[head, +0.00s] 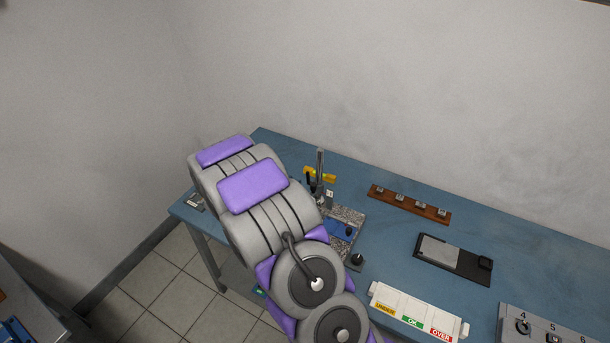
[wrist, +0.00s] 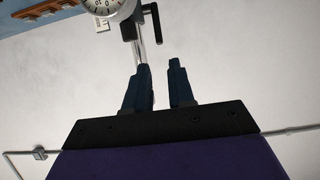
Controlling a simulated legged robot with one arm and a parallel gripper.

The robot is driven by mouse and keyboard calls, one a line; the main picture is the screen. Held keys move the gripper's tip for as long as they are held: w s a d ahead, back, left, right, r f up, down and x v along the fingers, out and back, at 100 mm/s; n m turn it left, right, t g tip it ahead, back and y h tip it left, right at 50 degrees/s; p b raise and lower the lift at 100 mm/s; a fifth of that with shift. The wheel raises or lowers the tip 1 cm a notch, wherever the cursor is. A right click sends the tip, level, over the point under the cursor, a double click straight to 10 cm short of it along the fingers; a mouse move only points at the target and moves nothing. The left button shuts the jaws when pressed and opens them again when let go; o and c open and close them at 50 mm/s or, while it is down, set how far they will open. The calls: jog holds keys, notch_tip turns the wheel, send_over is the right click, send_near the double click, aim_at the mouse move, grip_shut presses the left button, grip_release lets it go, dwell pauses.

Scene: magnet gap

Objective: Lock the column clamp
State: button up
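In the head view a thin upright metal column (head: 319,160) rises from a speckled stone base (head: 349,213), with a yellow piece and a dark clamp around it. In the wrist view the column (wrist: 138,45) runs down behind my left finger. A black bent clamp lever (wrist: 156,30) stands beside it at the top, its end pointing toward the space between my fingertips. My gripper (wrist: 160,68) is open, with nothing between its fingers, and appears apart from the lever. My arm hides the gripper in the head view.
A white dial gauge (wrist: 104,5) sits beside the lever. On the blue bench (head: 380,258) are a wooden rack (head: 410,204) of small blocks, a black tray (head: 453,258), a bin marked UNDER, OK, OVER (head: 417,311) and a numbered grey box (head: 540,325). A wall stands behind.

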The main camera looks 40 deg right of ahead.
jog(key=x, duration=1)
jog(key=shift+b, duration=0.3)
jog(key=shift+w+d+f, duration=0.1)
grip_shut()
